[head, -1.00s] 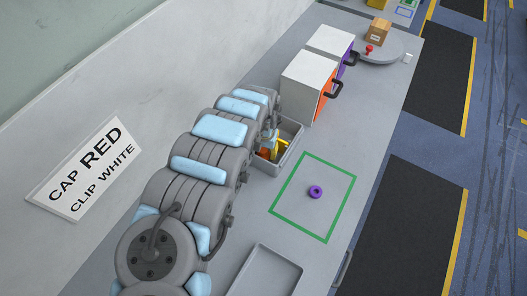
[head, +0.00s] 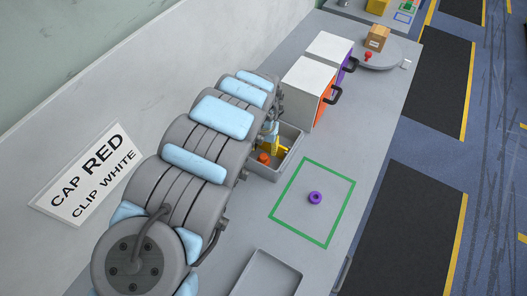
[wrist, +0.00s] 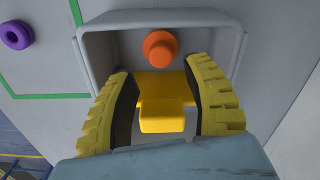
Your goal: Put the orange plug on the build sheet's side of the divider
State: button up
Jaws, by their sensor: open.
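The orange plug (wrist: 160,48) is in a grey bin (wrist: 225,38), near one wall; it also shows in the head view (head: 263,158). A yellow block-like part (wrist: 165,100) is beside it in the bin. My gripper (wrist: 162,76) is open, its two yellow-padded fingers over the bin on either side of the yellow part, with the plug just beyond the fingertips. The build sheet may be the sign reading "CAP RED, CLIP WHITE" (head: 85,175) at the left. I cannot make out a divider.
A purple ring (head: 315,198) lies inside a green outlined square (head: 303,233) on the bench. White cabinets with orange (head: 325,95) and purple fronts stand behind the bin. A grey tray (head: 268,275) is at the front. A box (head: 377,38) sits on a round plate.

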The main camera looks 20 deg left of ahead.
aim_at(264, 157)
notch_tip(264, 157, up, 5)
jog(key=shift+r+p, duration=0.2)
jog(key=shift+p, duration=0.5)
